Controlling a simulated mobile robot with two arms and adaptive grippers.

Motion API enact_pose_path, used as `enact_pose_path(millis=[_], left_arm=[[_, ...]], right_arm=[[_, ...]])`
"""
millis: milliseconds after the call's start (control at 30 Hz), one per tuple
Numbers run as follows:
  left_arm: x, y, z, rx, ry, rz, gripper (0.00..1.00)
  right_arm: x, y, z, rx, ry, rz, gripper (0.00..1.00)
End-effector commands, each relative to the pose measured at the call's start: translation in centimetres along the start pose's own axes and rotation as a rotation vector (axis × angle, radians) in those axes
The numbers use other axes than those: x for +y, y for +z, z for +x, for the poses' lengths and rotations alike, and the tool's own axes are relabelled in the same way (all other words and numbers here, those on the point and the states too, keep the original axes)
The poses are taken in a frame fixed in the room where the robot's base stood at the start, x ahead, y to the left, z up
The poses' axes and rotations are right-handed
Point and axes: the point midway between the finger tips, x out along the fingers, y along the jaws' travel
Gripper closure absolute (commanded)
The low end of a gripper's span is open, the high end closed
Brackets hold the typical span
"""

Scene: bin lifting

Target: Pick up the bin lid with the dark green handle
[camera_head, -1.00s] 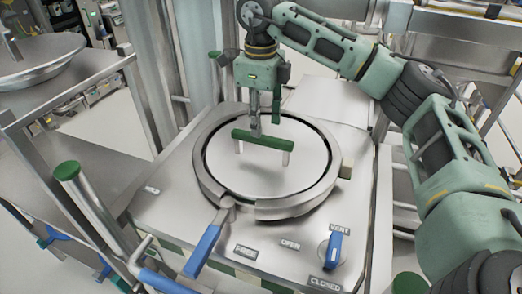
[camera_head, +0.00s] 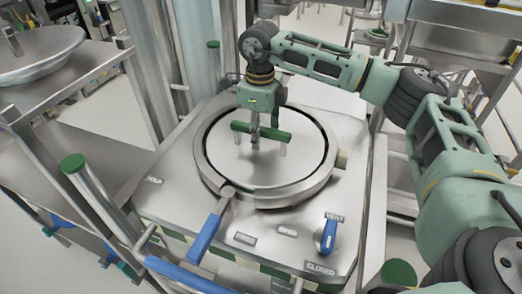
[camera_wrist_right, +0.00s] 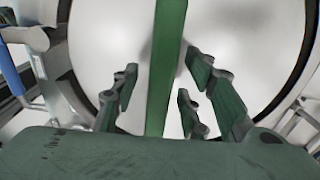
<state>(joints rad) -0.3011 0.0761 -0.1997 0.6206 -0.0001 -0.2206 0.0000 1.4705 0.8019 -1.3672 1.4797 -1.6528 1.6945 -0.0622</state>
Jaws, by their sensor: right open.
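The round metal bin lid (camera_head: 300,160) sits inside a raised ring on the steel bin top, with its dark green bar handle (camera_head: 276,135) standing above it on short posts. My right gripper (camera_head: 255,143) is over the middle of the handle, pointing down. In the right wrist view the handle (camera_wrist_right: 167,60) runs between the open fingers (camera_wrist_right: 162,95), with visible gaps on both sides. The lid (camera_wrist_right: 235,40) lies beyond them. My left gripper is not in view.
A blue lever (camera_head: 203,240) sticks out at the ring's front. A blue vent knob (camera_head: 328,236) is on the bin top at front right. A green-capped post (camera_head: 73,163) stands at left. A metal dish (camera_head: 40,55) is on the left rack.

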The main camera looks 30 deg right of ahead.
Motion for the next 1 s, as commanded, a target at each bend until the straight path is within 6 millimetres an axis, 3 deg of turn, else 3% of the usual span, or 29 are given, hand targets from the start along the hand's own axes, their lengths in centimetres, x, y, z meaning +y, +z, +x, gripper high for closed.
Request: enact_pose_path(millis=[133, 533, 1000], left_arm=[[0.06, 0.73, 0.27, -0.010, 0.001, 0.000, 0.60], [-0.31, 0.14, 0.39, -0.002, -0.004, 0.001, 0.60], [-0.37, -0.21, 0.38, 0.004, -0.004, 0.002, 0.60]], right_arm=[[0.02, 0.00, 0.31, 0.001, 0.000, 0.000, 0.59], [0.01, 0.00, 0.42, 0.001, 0.000, 0.000, 0.59], [0.01, 0.00, 0.42, 0.000, 0.000, 0.000, 1.00]])
